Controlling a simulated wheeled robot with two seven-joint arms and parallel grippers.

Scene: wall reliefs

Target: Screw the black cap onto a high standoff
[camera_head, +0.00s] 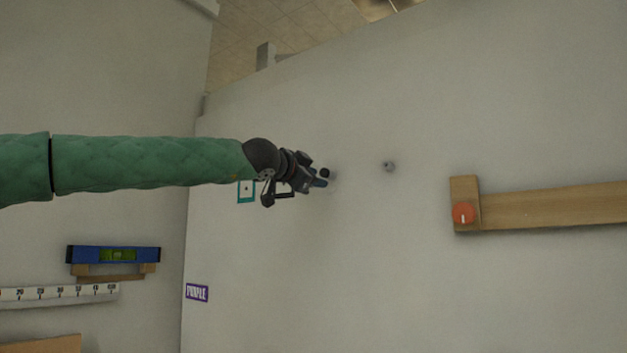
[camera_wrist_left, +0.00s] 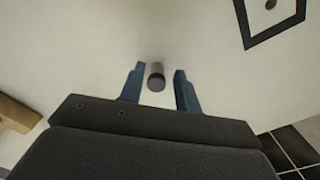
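My left gripper (camera_head: 319,178) is at the white wall, its arm coming in from the left. It is open: in the left wrist view, its two blue fingers stand either side of a short grey cylinder with a dark end, the black cap (camera_wrist_left: 156,84), with a gap on each side. The cap (camera_head: 325,172) shows as a small dark round spot at the fingertips in the head view. The cylinder's far end meets the wall; how the cap sits on the standoff is not clear. Another grey standoff (camera_head: 389,166) sticks out of the wall to the right, bare. My right gripper is out of view.
A teal square frame (camera_head: 246,191) is behind my wrist. A purple sign (camera_head: 197,293), a blue level (camera_head: 113,254) and a white ruler (camera_head: 60,293) are lower left.

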